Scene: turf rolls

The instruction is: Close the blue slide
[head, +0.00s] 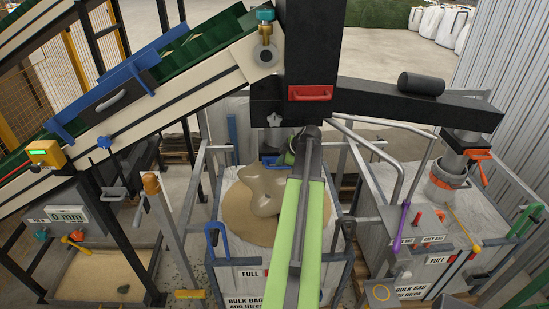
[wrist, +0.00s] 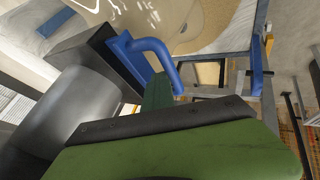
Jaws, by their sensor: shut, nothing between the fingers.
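The blue slide (wrist: 128,52) is a blue plate with a bent bar handle, at the side of a dark spout in the wrist view. In the head view a small part of it (head: 270,159) shows under the black column, left of my gripper. My gripper (head: 289,158) is shut and empty, at the end of the long green arm. In the wrist view its green fingertips (wrist: 158,92) are close beside the lower end of the blue handle. I cannot tell whether they touch it. How far the slide is out is hard to tell.
A tan heap (head: 243,208) with a glossy mass on it fills the open bulk bag below. Metal frame bars stand around the bag. A red handle (head: 310,93) is on the black column above. A conveyor (head: 190,90) slopes in from the left; another filling station stands right.

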